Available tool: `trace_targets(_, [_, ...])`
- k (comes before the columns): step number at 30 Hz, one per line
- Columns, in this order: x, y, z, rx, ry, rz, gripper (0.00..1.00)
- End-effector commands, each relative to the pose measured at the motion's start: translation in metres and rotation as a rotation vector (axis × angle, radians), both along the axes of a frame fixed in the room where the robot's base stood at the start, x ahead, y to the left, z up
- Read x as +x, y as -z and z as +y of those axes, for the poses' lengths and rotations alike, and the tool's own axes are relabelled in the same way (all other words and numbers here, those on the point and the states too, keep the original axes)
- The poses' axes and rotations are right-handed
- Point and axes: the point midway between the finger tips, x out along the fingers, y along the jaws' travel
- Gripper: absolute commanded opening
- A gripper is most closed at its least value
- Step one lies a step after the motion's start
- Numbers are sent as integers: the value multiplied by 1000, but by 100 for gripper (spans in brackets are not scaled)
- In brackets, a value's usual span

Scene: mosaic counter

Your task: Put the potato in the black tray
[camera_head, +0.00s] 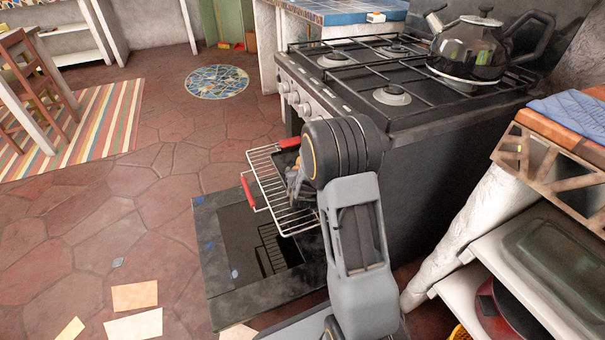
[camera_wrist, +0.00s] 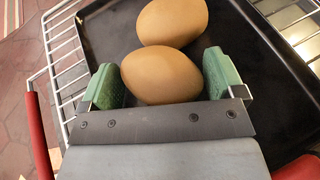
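Two brown, egg-shaped potatoes show in the wrist view. The farther potato (camera_wrist: 172,21) lies in the black tray (camera_wrist: 262,75), close to the nearer one. The nearer potato is over or in the tray; I cannot tell whether it touches the tray floor. In the head view, my gripper (camera_head: 297,186) is low over the pulled-out oven rack, and my arm hides most of the tray and both potatoes.
The wire rack (camera_head: 268,176) with red handles (camera_head: 248,194) sticks out of the oven above its lowered door (camera_head: 225,262). The stove top (camera_head: 400,75) with a kettle (camera_head: 475,48) is above. A shelf unit (camera_head: 460,240) stands at right. Open floor lies left.

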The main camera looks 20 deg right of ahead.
Motion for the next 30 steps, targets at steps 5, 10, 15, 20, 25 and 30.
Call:
trace_targets(5, [0, 0, 0, 0, 0, 0, 100])
trace_targets(10, [0, -1, 0, 0, 0, 0, 100])
trace_targets(15, [-9, -9, 4, 0, -1, 1, 100])
trace_targets(20, [-35, -22, 15, -1, -2, 1, 100])
trace_targets(25, [-63, -34, 26, 0, -1, 1, 100])
trace_targets(30, [-85, -43, 35, -1, -2, -1, 100])
